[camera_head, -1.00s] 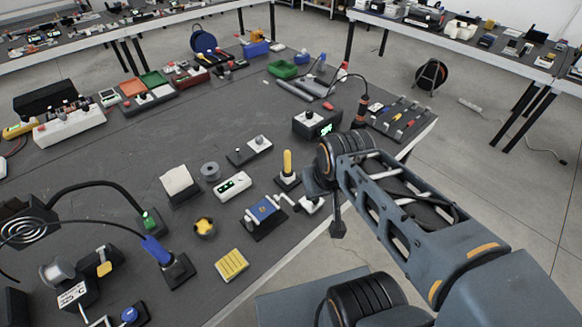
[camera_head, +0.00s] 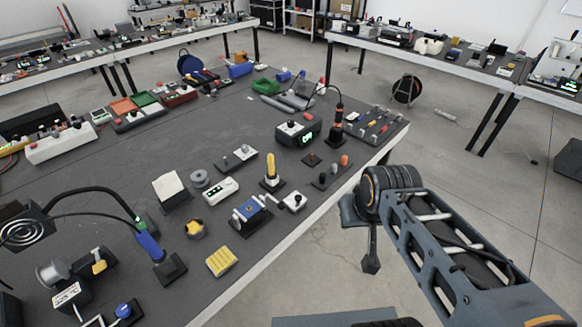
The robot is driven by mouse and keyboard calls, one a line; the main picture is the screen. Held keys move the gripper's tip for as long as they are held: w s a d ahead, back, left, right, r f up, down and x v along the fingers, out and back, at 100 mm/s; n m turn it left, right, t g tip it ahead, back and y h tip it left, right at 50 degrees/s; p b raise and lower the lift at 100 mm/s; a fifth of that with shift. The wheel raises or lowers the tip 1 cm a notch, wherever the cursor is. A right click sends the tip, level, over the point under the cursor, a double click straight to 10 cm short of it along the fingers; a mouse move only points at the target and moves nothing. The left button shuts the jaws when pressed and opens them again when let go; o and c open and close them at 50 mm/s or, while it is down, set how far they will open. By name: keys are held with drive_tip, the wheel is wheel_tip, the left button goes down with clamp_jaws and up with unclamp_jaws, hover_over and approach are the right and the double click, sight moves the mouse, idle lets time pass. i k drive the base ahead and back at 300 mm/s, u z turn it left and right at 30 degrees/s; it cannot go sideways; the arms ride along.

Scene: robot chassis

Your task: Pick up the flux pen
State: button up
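A yellow pen-like cylinder (camera_head: 270,166) stands upright in a small black base near the table's right edge; it may be the flux pen, but no label is readable. Several slim tools with coloured parts lie in a dark rack (camera_head: 375,124) at the table's far right corner, and I cannot tell whether one is a flux pen. My gripper (camera_head: 371,264) hangs down beyond the table's right edge, over the floor, apart from every object. It is seen nearly edge-on and small, so its opening does not show. Nothing visible hangs from it.
A blue device (camera_head: 249,214) and a small white-topped block (camera_head: 292,201) stand close to the yellow cylinder. A small holder with coloured knobs (camera_head: 332,171) sits by the right edge. A black station with a green display (camera_head: 298,133) stands behind. The mid-left of the dark tabletop (camera_head: 110,170) is clear.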

sight(272, 175)
drive_tip(key=z, duration=0.2)
drive_tip(key=i, duration=0.65)
drive_tip(key=u, duration=2.35)
